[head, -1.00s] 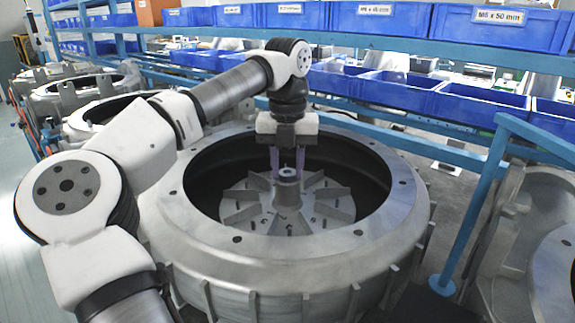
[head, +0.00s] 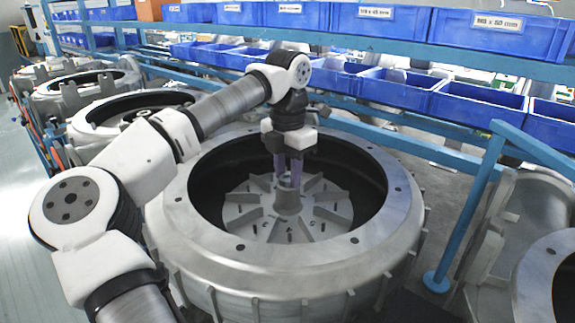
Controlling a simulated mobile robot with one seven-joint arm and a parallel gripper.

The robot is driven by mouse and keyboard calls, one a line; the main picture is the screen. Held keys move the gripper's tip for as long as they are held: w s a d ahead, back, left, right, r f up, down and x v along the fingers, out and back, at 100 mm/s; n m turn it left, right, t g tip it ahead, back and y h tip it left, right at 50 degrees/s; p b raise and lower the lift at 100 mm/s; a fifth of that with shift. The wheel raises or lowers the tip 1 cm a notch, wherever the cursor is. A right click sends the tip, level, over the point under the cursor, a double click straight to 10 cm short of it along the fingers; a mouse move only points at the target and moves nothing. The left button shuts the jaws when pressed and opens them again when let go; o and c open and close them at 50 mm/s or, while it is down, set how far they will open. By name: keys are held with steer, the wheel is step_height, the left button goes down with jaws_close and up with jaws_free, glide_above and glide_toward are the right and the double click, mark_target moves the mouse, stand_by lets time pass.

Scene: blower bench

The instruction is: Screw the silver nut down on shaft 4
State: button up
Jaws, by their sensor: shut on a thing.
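My gripper (head: 287,176) points down into the open round metal housing (head: 210,248), over its middle. Its two purple fingers are shut on the silver nut, at the top of the central shaft hub (head: 287,202). The nut is small and mostly hidden between the fingertips, so I cannot tell how far down the shaft it sits. The finned impeller disc (head: 245,215) surrounds the hub at the bottom of the housing. No shaft number is readable.
The housing's dark inner wall (head: 345,190) rings my gripper. Blue bins (head: 488,104) fill the rack behind. A blue rail post (head: 468,215) and another housing (head: 560,262) stand at right; more housings (head: 130,112) are at left.

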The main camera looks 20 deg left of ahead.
steer(key=m, duration=0.4)
steer(key=shift+d, duration=0.1)
steer(key=m, duration=1.3)
steer(key=o, duration=0.8)
steer(key=shift+o, duration=0.2)
